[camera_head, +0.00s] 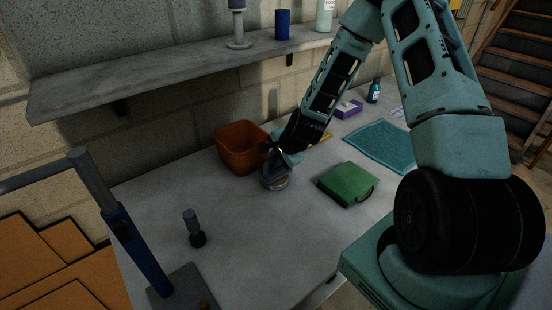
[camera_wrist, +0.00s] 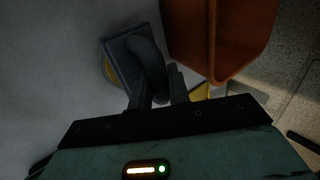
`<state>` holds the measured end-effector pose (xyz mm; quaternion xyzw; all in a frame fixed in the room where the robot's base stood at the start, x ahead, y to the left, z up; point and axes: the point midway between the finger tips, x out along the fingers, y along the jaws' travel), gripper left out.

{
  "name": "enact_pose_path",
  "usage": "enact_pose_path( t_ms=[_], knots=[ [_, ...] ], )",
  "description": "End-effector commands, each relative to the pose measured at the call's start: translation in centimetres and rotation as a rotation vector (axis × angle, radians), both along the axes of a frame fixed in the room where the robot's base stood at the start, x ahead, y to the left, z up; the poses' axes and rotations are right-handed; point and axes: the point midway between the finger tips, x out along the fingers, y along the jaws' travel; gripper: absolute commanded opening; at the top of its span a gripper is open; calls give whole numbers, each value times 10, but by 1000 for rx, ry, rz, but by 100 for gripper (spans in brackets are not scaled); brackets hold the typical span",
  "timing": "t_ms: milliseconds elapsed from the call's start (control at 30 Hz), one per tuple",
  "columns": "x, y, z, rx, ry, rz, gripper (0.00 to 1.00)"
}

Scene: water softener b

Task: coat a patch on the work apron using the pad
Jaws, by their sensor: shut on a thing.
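My gripper (camera_head: 274,160) is shut on the handle of a grey pad (camera_head: 275,179), just above or on the worktop; I cannot tell if it touches. In the wrist view the fingers (camera_wrist: 160,90) close around the pad's dark arched handle, and the grey pad (camera_wrist: 118,50) shows a yellowish edge at its left. A folded green item (camera_head: 347,183) with a dark loop lies right of the gripper. A flat teal textured cloth (camera_head: 381,146) lies further right and back. I cannot tell which of these two is the work apron.
An orange bin (camera_head: 240,150) stands just behind and left of the gripper; it also shows in the wrist view (camera_wrist: 215,60). A dark knobbed tool (camera_head: 194,230) and a blue post (camera_head: 135,250) stand front left. A shelf (camera_head: 180,72) overhangs the back. The worktop's front middle is clear.

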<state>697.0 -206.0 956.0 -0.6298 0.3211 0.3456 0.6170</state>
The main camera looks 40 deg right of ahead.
Motion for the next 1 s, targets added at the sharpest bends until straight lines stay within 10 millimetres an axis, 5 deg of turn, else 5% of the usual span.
enact_pose_path(
  t_ms=[1000],
  knots=[
    [0, 0, -8, 0, 0, 0, 0]
  ],
)
